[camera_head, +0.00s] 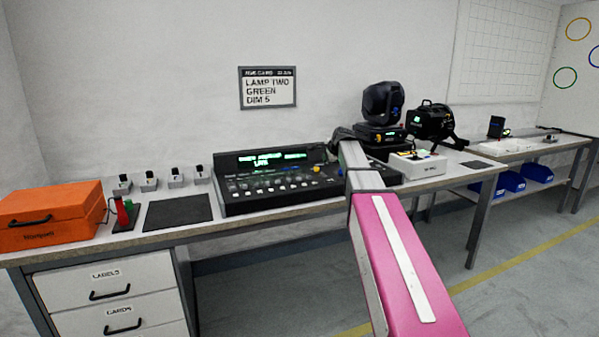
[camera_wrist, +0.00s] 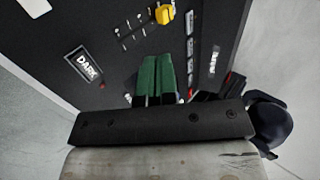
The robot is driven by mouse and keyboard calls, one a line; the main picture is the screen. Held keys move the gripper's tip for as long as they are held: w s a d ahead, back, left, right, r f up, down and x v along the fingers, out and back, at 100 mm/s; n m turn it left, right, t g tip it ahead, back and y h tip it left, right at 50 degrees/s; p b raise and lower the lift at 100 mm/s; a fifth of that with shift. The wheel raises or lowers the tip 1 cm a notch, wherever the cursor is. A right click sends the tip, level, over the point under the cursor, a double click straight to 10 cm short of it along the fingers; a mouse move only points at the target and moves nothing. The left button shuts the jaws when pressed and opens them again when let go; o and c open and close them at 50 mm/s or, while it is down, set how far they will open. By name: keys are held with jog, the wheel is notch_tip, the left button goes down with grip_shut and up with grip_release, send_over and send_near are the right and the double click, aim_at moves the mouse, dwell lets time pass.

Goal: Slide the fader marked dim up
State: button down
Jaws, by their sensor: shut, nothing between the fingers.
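The black lighting console (camera_head: 255,198) lies on the bench with a lit green screen. A yellow cap (camera_head: 316,168) sits at its right part; it also shows near the top of the wrist view (camera_wrist: 165,14), beside small slots with pale caps (camera_wrist: 133,30). I cannot read which fader is marked dim. In the wrist view my gripper (camera_wrist: 156,58) has its two green fingers together, empty, over the panel and apart from the yellow cap in the picture. Whether the fingertips touch the panel is unclear. In the head view my arm hides the gripper.
A moving-head lamp (camera_head: 382,105), another black lamp (camera_head: 432,122) and a white box (camera_head: 418,165) stand right of the console. A wall sign (camera_head: 268,88) reads "LAMP TWO GREEN DIM 5". A dark mat (camera_head: 178,212) lies left, clear.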

dwell(0.3)
jog(key=s+a, duration=0.3)
jog(key=a, duration=0.3)
jog(key=s+a, duration=0.3)
jog(key=a, duration=0.4)
jog(key=s+a, duration=0.3)
jog(key=a, duration=0.4)
jog(key=shift+s+a+f, duration=0.15)
jog(key=shift+a+f, duration=0.05)
jog(key=shift+a, duration=0.05)
send_near(234, 191)
jog(key=a+v, duration=0.1)
jog(key=v, duration=0.2)
jog(key=shift+d, duration=0.35)
jog(key=x, duration=0.9)
jog(key=shift+f, duration=0.15)
jog(key=shift+w, duration=0.25)
jog(key=w+a, duration=0.1)
jog(key=w, duration=0.4)
jog(key=w+a, duration=0.1)
jog(key=w, duration=0.2)
jog(key=shift+w+a, duration=0.2)
jog(key=shift+a, duration=0.15)
jog(key=shift+s, duration=0.1)
